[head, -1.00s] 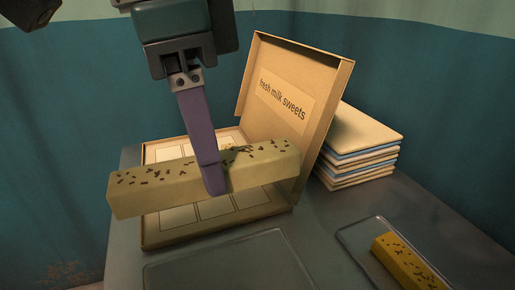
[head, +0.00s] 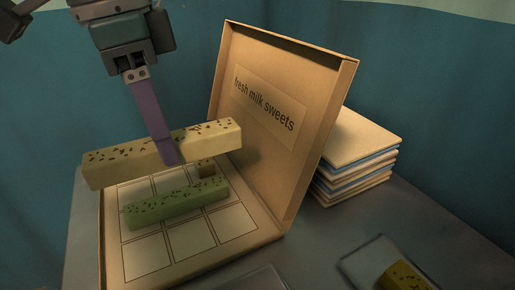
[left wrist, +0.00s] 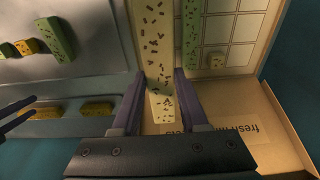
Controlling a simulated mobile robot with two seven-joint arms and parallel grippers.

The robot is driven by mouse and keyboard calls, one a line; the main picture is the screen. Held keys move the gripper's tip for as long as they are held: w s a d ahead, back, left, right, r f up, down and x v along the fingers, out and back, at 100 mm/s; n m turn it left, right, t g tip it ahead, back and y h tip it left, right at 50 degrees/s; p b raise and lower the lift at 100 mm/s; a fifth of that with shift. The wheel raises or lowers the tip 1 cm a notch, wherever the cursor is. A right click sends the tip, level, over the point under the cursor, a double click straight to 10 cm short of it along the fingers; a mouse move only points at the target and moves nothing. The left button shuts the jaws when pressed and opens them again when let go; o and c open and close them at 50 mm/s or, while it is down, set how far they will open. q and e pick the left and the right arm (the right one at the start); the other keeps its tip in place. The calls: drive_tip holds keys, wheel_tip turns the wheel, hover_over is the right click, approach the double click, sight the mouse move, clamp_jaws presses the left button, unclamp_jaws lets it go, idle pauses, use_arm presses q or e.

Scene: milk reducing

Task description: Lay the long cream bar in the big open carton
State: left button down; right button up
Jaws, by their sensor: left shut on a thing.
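The long cream bar (head: 110,167), flecked with dark bits, is held across my left gripper (head: 168,158), which is shut on it near its middle. In the left wrist view the bar (left wrist: 158,45) runs between the two purple fingers (left wrist: 159,75). The bar hangs above the big open carton (head: 190,268), over its far part, apart from the floor grid. The carton's lid (head: 285,70) stands up at the right. Purple finger-like parts, apparently my right gripper (left wrist: 18,117), show at the left edge of the wrist view; their opening is unclear.
A stack of flat boxes (head: 355,150) stands behind the lid. A tray with a yellow bar (head: 400,277) is at front right. More pieces (left wrist: 55,38) show in the wrist view.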

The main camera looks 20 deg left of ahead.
use_arm(q)
wheel_tip(320, 180, down, 10)
drive_tip(key=shift+s+f+b, duration=0.1)
drive_tip(key=shift+f+b, duration=0.05)
drive_tip(key=shift+b, duration=0.6)
use_arm(e)
wheel_tip(320, 180, down, 2)
drive_tip(key=shift+s+d, duration=0.1)
use_arm(q)
drive_tip(key=shift+f+b, duration=0.5)
drive_tip(key=shift+f, duration=1.8)
use_arm(e)
drive_tip(key=shift+f, duration=0.5)
use_arm(q)
drive_tip(key=shift+f, duration=0.1)
